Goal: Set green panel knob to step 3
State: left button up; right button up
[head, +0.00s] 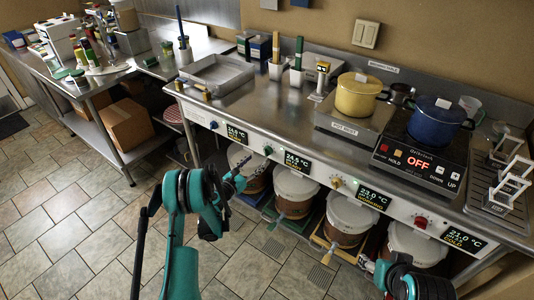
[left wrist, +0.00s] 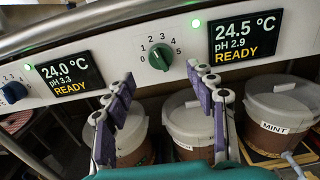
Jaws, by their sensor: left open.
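The green knob (left wrist: 159,56) sits on the white panel with a printed scale from 0 to 5 around it. I cannot read for sure which step it points to. It also shows small in the head view (head: 268,150). My left gripper (left wrist: 160,72) is open, its two purple fingers apart and below the knob on either side, with nothing between them. In the head view the left gripper (head: 238,178) is in front of the panel.
The blue knob (left wrist: 13,92) is to the left on the panel; a yellow knob (head: 337,182) and a red knob (head: 421,221) are to the right. Displays (left wrist: 245,40) flank the knobs. Lidded buckets (left wrist: 192,118) stand below the panel. The steel counter edge overhangs above.

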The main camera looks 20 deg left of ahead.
aim_at(267, 152)
pick_arm(q)
jog(key=b+x, duration=0.2)
jog(key=x, duration=0.5)
jog(key=shift+w, duration=0.3)
jog(key=shift+d, duration=0.1)
jog(key=c, duration=1.1)
